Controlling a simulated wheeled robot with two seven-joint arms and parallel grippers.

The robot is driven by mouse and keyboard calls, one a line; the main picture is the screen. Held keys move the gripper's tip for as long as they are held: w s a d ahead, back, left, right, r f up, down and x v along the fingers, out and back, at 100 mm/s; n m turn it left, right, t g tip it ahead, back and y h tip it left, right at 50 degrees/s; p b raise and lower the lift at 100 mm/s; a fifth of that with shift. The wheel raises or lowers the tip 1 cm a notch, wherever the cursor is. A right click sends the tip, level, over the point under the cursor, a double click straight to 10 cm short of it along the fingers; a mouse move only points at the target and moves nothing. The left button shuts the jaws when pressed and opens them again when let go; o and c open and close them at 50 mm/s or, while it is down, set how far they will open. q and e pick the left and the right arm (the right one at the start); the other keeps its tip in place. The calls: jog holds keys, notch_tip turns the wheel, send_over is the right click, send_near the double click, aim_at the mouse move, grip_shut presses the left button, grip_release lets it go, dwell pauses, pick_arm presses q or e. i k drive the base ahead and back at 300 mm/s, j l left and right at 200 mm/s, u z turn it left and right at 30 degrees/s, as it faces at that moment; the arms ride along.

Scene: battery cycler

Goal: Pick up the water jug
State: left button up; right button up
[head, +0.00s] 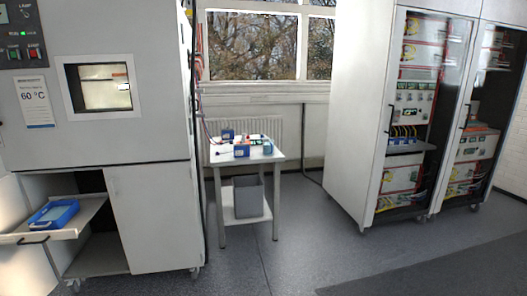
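I cannot make out a water jug in the head view. Neither of my grippers shows in this view. A small white side table (222,156) stands in the middle distance below the window. Several small blue, green and grey items lie on its top, too small to identify. A grey open-topped bin (248,198) stands on its lower shelf.
At left is a large grey cabinet with a window (150,125) and a pulled-out shelf (88,213) holding a blue tray (66,213). At right stand tall equipment racks (358,110) with glass doors. The grey floor (300,255) between is clear.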

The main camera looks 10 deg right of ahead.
aim_at(268, 147)
jog(key=i+l+u, duration=0.1)
jog(key=i+l, duration=0.5)
jog(key=i, duration=0.25)
jog(key=i+l+u, duration=0.15)
jog(key=i+l, duration=0.5)
jog(key=i, duration=0.15)
